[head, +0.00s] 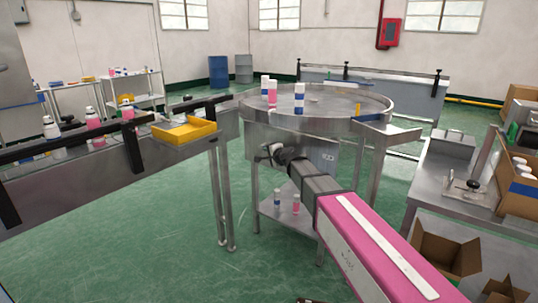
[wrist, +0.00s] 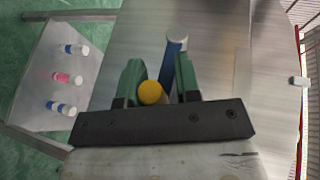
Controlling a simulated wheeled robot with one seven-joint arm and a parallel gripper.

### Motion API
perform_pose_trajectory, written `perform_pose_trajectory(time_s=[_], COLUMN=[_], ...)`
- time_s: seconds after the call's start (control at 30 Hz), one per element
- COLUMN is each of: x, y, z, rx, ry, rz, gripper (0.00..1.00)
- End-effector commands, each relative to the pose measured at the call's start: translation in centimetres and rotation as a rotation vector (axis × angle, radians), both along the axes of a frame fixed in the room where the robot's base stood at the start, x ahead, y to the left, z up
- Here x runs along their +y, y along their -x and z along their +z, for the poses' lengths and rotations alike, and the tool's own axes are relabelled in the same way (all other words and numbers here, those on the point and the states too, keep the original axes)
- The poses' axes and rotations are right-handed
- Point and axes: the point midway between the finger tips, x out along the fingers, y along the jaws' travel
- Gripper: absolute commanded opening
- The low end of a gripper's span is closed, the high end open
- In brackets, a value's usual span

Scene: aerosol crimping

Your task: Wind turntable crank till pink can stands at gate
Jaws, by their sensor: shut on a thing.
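The round steel turntable (head: 330,108) stands in the middle of the head view. A pink can (head: 272,95) stands upright on its left part, close to a white-and-blue can (head: 264,86). Another white-and-blue can (head: 299,98) stands to the right of the pink can. My gripper (head: 272,153) is at the front of the turntable, below its rim. In the wrist view its green fingers are shut on the yellow crank knob (wrist: 150,93). The rest of the crank is mostly hidden. I cannot tell for sure which part is the gate.
A conveyor with pink and white bottles (head: 93,120) and a yellow tray (head: 184,131) is on the left. Several cans (wrist: 68,78) stand on the shelf below the turntable. A steel bench (head: 455,185) with cardboard boxes (head: 445,250) is on the right.

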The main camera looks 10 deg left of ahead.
Motion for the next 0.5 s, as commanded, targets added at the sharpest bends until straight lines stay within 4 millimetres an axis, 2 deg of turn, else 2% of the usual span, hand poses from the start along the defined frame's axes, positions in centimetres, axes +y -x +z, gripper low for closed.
perform_pose_trajectory(time_s=[0.5], x=[-0.1], y=[0.15], z=[0.25], rx=[0.021], ry=[0.053], rz=[0.003], gripper=[0.0])
